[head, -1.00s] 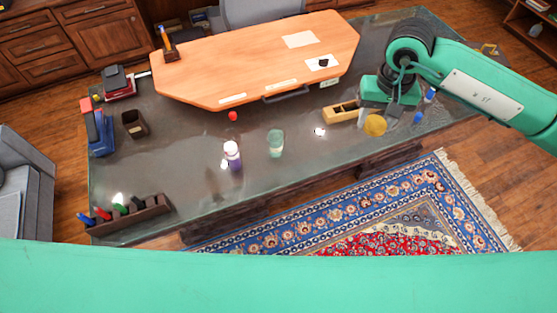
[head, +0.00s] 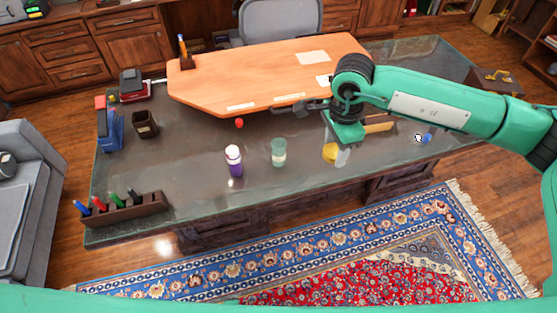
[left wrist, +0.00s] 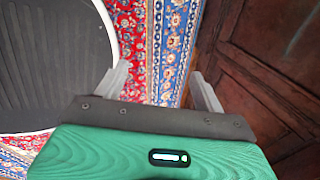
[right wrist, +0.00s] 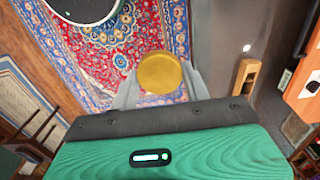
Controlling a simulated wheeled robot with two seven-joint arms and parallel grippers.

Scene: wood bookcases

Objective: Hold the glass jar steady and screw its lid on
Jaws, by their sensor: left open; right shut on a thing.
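The glass jar (head: 279,152), pale green and see-through with a light band, stands upright and open-topped on the dark desk in the head view. The round gold lid (head: 330,152) is held by my right gripper (head: 341,156), to the right of the jar and apart from it. In the right wrist view the lid (right wrist: 160,72) sits between the fingertips of my right gripper (right wrist: 160,88), which is shut on it. My left gripper (left wrist: 162,88) is open and empty in the left wrist view, above the rug beside a dark wooden panel. It does not show in the head view.
A purple bottle with a white top (head: 235,162) stands just left of the jar. A wooden block (head: 380,124) lies behind my right gripper. A pen rack (head: 125,211) is at the desk's front left. The raised orange desktop (head: 260,75) lies behind.

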